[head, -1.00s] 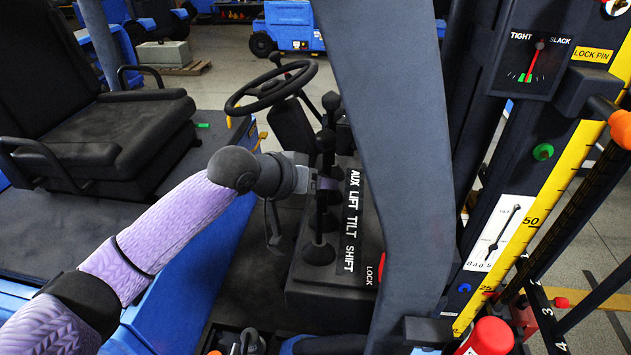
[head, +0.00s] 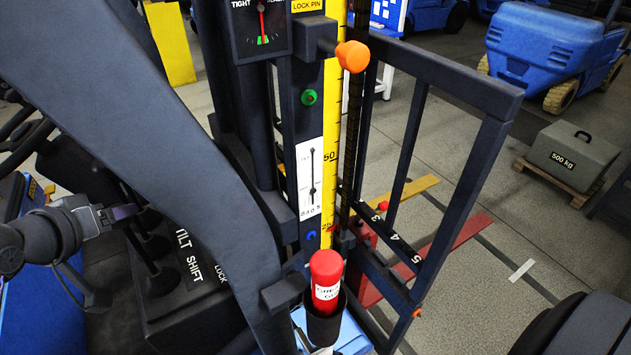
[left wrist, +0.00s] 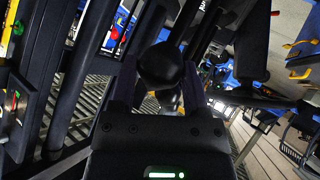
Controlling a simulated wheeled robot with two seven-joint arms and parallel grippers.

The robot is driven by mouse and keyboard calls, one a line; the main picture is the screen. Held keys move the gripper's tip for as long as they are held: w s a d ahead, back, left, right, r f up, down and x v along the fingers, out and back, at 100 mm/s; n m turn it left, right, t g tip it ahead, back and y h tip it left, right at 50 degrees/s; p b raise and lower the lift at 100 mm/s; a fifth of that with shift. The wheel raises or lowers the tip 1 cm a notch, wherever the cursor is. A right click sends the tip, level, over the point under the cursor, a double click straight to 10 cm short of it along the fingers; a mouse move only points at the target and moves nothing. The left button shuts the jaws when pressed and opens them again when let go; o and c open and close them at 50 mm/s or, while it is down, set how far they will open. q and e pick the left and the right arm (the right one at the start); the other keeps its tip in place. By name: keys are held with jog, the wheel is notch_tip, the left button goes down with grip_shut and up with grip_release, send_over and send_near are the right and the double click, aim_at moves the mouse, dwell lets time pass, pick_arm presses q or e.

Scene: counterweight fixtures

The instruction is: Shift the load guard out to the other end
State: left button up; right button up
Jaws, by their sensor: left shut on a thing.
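The load guard (head: 492,150) is a dark upright frame on the front of the mast in the head view. A numbered strip (head: 401,248) showing 3, 4 and 5 runs along its lower part. My left gripper (head: 132,212) is at the hand levers left of the pillar, beside the TILT and SHIFT labels (head: 188,258). It is shut on a black round lever knob (left wrist: 160,66), seen between the fingers in the left wrist view. I cannot tell which lever it is. My right gripper is not in view.
A red bottle (head: 326,275) stands in a holder by the pillar. A 500 kg weight (head: 572,155) sits on a pallet.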

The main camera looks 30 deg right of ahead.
pick_arm(q)
jog(key=a+f, duration=0.1)
jog(key=a, duration=0.5)
jog(key=shift+a, duration=0.1)
jog(key=shift+r, duration=0.15)
dwell(3.8)
jog(key=d+p, duration=0.2)
jog(key=d, duration=0.1)
jog(key=d+r+p, duration=0.1)
jog(key=d+p, duration=0.1)
jog(key=p, duration=0.1)
jog(key=shift+d, duration=0.6)
jog(key=shift+f, duration=0.15)
